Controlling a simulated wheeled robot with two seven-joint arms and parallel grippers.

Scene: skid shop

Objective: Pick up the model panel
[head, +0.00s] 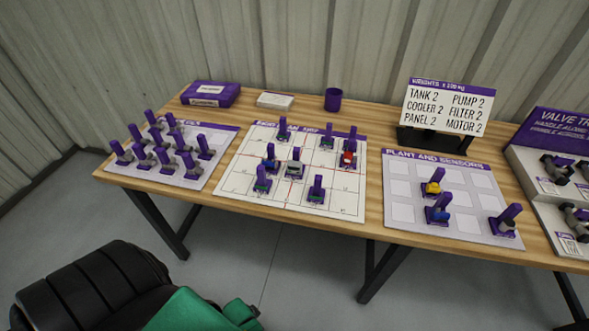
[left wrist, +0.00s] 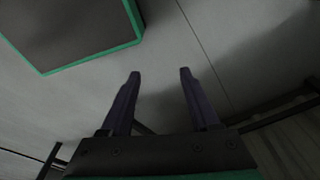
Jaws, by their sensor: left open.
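Several small models with purple upright handles stand on three boards on the wooden table in the head view. Some are on the middle grid board (head: 235,180), including a red one (head: 348,158) and a blue one (head: 270,158). I cannot tell which model is the panel. My left gripper (left wrist: 160,74) is open and empty over the grey floor in the left wrist view, away from the models. My right gripper is out of view.
The left board (head: 205,178) holds several grey models. A purple box (head: 211,94), a white block (head: 275,101), a purple cup (head: 333,99) and a weights sign (head: 448,106) stand behind. A valve display (head: 540,170) fills the right end. A corrugated wall backs the table.

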